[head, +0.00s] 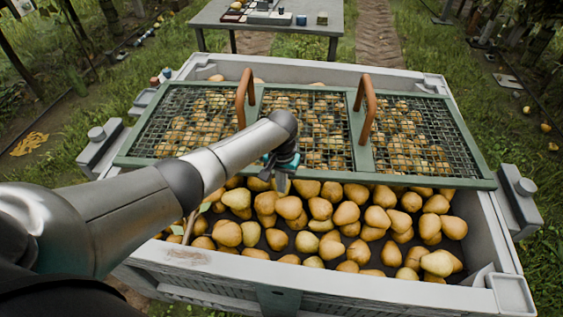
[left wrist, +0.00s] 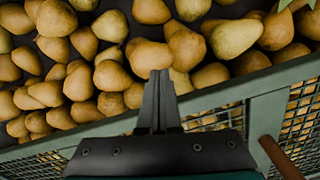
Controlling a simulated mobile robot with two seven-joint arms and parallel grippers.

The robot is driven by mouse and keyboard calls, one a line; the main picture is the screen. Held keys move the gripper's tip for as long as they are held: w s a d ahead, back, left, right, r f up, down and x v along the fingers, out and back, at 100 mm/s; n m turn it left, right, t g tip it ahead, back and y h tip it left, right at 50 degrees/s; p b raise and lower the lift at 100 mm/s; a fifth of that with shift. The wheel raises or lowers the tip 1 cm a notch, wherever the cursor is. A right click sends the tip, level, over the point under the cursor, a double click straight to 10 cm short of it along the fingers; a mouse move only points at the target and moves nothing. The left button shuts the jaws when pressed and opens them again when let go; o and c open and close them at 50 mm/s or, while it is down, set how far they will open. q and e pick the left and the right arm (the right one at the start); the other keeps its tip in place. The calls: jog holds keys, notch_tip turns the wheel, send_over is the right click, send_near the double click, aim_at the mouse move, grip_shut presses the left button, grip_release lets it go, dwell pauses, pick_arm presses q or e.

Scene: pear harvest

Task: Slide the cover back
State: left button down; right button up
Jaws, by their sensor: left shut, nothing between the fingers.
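The cover is a green frame with wire mesh (head: 428,180) and lies across the far part of the pear bin (head: 300,285). Two brown handles stand up on it, a left one (head: 243,97) and a right one (head: 367,105). My left gripper (head: 282,184) points down at the cover's near edge, its fingers shut and empty. In the left wrist view the shut fingers (left wrist: 160,85) show against pears, with the cover's green frame (left wrist: 264,112) beside them and part of a brown handle (left wrist: 281,158). I cannot tell whether the fingers touch the frame. My right gripper is out of view.
Pears (head: 340,215) fill the uncovered near part of the bin, and more show under the mesh. A grey table (head: 270,30) with small items stands beyond the bin. Grass lies on both sides, with a few fallen pears at the right.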

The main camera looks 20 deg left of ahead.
pick_arm(q)
notch_tip(320, 180, up, 8)
jog(key=p, duration=0.4)
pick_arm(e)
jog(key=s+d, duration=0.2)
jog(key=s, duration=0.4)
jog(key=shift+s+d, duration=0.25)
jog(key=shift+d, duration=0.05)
pick_arm(q)
jog(key=shift+s+f, duration=0.1)
